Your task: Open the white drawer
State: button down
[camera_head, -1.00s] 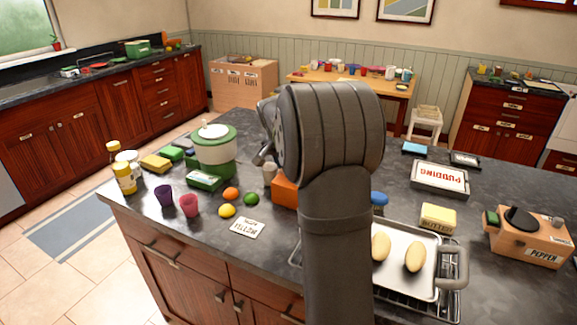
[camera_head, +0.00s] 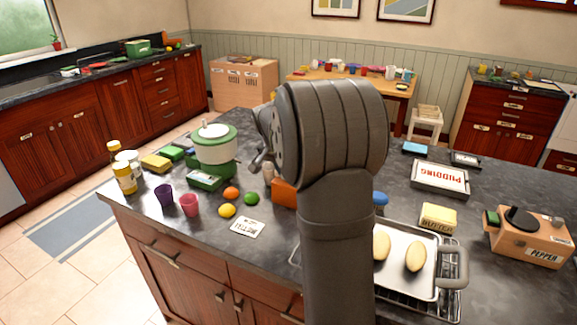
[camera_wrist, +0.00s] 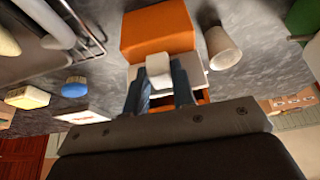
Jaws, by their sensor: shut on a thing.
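An orange box-shaped unit (camera_head: 284,192) stands on the dark counter, partly hidden behind my arm in the head view. In the wrist view the same orange unit (camera_wrist: 158,32) fills the upper middle. A white handle (camera_wrist: 159,69) sticks out in front of it, with parts of a white drawer (camera_wrist: 196,80) beside the fingers. My gripper (camera_wrist: 160,88) is shut on the white handle, one finger on each side. My gripper is hidden behind my arm in the head view. How far the drawer stands out cannot be told.
A white cup (camera_wrist: 224,48) stands close beside the orange unit. A tray with rolls (camera_head: 408,282) on a wire rack and a butter block (camera_head: 438,217) lie right of my arm. Fruits, cups and a green-white pot (camera_head: 213,150) stand left.

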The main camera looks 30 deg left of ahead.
jog(key=s, duration=0.6)
jog(key=shift+s, duration=0.4)
jog(key=c, duration=1.2)
grip_release()
jog(key=v, duration=1.7)
jog(key=shift+r, duration=0.2)
jog(key=shift+s, duration=0.1)
jog(key=x, duration=1.7)
jog(key=shift+w+f, duration=0.2)
jog(key=shift+w, duration=0.05)
